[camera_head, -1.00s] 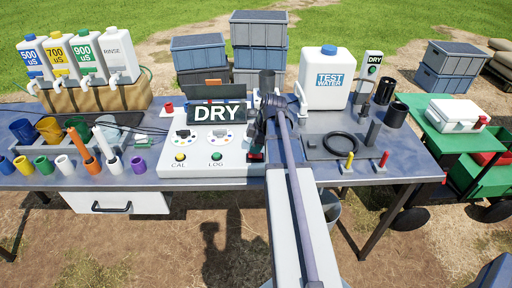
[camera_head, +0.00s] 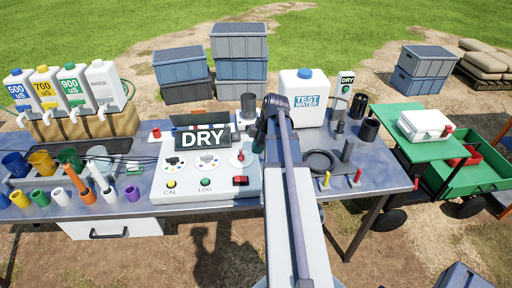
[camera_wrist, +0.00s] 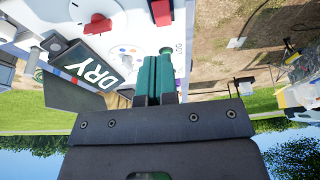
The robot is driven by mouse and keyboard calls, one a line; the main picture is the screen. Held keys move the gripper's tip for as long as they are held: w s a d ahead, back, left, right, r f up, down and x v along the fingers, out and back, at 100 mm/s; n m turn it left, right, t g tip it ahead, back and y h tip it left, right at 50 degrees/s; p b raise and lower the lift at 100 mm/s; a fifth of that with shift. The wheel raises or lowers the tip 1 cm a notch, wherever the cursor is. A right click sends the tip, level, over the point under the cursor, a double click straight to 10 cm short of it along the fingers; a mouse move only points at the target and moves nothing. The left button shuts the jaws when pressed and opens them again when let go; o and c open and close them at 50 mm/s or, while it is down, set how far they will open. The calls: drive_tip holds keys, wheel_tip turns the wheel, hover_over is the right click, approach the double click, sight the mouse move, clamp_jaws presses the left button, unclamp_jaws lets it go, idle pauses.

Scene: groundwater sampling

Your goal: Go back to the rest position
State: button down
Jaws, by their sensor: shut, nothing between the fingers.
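My gripper (camera_head: 260,143) is at the end of my arm, above the right part of the white console (camera_head: 216,186). Its fingers are largely hidden from the head camera. In the wrist view its two green fingers (camera_wrist: 156,78) are together and empty, with the tilted console (camera_wrist: 125,38) beyond them. The console's sign (camera_head: 205,138) reads DRY; it also shows in the wrist view (camera_wrist: 95,62). I cannot tell from these views how far the fingertips are from the console.
The test water jug (camera_head: 305,98) stands behind my arm, with a black ring (camera_head: 319,161) and dark posts to the right. Coloured cups and several labelled jugs (camera_head: 46,92) are at the left. A green cart (camera_head: 436,146) stands right of the table.

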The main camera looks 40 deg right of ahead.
drive_tip(key=s+a+f+m+g+h, duration=0.1)
drive_tip(key=a+m, duration=0.4)
drive_tip(key=a, duration=1)
drive_tip(key=s+a+f+m+g+h+b, duration=0.1)
drive_tip(key=a+m, duration=0.5)
drive_tip(key=a, duration=0.9)
drive_tip(key=shift+s+a+f+h, duration=0.15)
drive_tip(key=shift+s+a+h, duration=0.2)
drive_tip(key=shift+s+h, duration=0.2)
drive_tip(key=c, duration=1.8)
unclamp_jaws()
